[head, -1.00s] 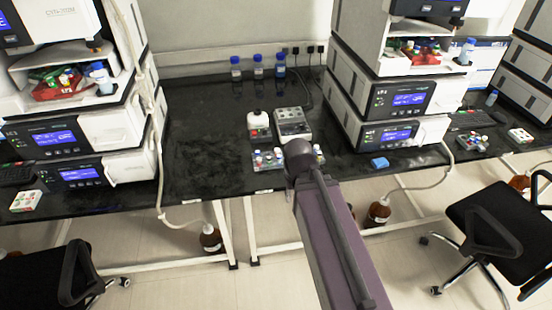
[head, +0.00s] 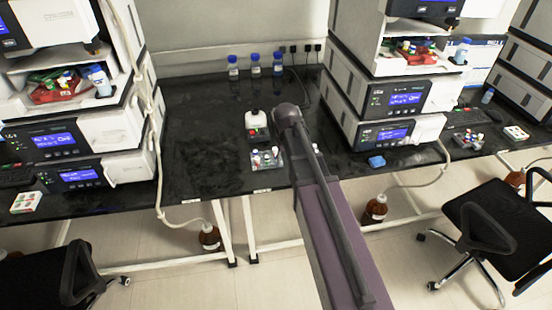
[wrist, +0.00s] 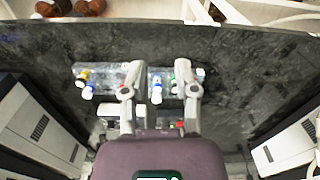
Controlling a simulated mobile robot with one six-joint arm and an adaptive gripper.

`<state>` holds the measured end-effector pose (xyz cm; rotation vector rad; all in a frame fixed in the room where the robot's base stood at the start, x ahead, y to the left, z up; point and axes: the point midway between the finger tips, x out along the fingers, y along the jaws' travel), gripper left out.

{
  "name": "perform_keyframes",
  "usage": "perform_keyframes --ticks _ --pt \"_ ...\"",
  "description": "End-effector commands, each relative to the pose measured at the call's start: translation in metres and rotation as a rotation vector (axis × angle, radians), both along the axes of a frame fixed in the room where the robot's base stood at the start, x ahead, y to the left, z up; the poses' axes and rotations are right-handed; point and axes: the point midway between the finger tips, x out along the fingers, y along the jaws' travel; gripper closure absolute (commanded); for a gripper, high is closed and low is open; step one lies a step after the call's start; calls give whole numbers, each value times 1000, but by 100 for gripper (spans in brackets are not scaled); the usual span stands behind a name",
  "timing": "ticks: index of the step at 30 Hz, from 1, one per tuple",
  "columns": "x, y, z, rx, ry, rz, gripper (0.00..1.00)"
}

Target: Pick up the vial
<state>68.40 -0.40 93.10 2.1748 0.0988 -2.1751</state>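A clear rack (head: 259,163) with several small capped vials stands near the bench's front edge in the head view. The wrist view shows the rack (wrist: 110,72) lying across below my gripper. A white vial with a blue cap (wrist: 156,93) shows between my gripper's fingers, apart from both. A yellow-capped vial (wrist: 83,75) and a blue and white one (wrist: 87,92) are to the left. A green-capped vial (wrist: 173,80) is close to the right finger. My gripper (wrist: 159,80) is open and empty above the rack. In the head view my arm hides the gripper and part of the rack.
Blue-capped bottles (head: 255,66) line the back wall. Instrument stacks rise at left and right (head: 390,115). The black bench (head: 200,150) is clear left of the rack.

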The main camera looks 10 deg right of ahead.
Motion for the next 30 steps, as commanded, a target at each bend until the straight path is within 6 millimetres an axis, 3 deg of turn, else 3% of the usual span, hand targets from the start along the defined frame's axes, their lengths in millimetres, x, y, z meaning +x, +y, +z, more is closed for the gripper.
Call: perform_keyframes --ticks 1,3,9,12,17,30 --pt "32 0 5 0 0 13 61" --pt "58 1 8 0 0 30 61" --pt "117 1 15 0 0 74 61" --pt "134 2 17 0 0 86 61" --pt "146 2 18 0 0 98 61" --pt "146 3 16 0 0 99 61"
